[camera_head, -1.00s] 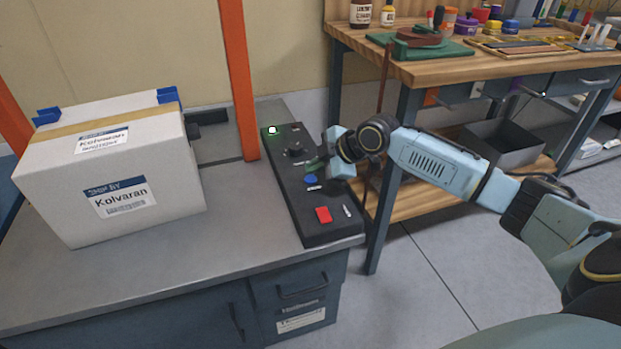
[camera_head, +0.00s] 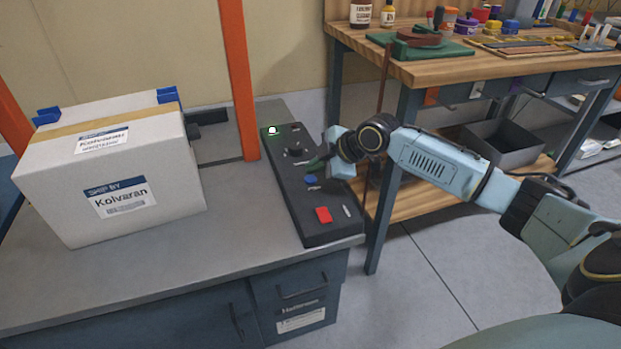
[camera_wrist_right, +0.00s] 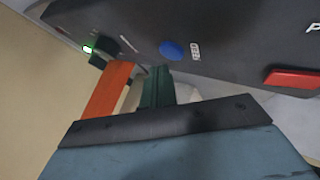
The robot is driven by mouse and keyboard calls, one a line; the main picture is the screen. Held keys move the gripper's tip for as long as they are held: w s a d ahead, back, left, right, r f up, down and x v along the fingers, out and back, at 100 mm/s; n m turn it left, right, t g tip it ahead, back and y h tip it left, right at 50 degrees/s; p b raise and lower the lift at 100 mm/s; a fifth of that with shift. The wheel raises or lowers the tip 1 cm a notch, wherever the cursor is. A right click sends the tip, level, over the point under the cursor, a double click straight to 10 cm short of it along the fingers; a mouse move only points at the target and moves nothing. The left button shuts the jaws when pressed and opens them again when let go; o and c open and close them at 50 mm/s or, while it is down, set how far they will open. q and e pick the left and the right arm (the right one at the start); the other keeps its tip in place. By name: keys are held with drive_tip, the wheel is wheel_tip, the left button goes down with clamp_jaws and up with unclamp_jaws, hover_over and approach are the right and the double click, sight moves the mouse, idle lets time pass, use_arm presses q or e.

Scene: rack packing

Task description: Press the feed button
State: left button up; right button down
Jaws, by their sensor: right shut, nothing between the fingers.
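The blue button (camera_head: 310,180) is a small round cap on the black control panel (camera_head: 285,187). In the right wrist view the blue button (camera_wrist_right: 172,50) has a label reading FEED beside it. My right gripper (camera_head: 317,164) is shut and empty, with its dark green fingers just above and beyond the blue button in the head view. In the right wrist view the right gripper (camera_wrist_right: 157,88) shows its fingers below the button in the picture. I see no clear contact with the button. My left gripper is not in view.
A red button (camera_head: 323,215) sits nearer on the panel, and a dark knob (camera_head: 294,149) and a lit green lamp (camera_head: 272,130) sit farther back. A white carton (camera_head: 110,180) stands left on the grey table (camera_head: 220,235). A wooden workbench (camera_head: 440,70) stands behind right.

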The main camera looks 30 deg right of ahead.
sight(315, 180)
drive_tip(key=shift+f, duration=0.15)
idle(0.3)
drive_tip(key=shift+f, duration=0.3)
drive_tip(key=shift+f, duration=0.45)
idle(0.7)
drive_tip(key=shift+r+p, duration=0.85)
drive_tip(key=shift+p, duration=0.15)
drive_tip(key=shift+r, duration=0.1)
wheel_tip(315, 180, up, 5)
drive_tip(key=p, duration=0.5)
idle(0.6)
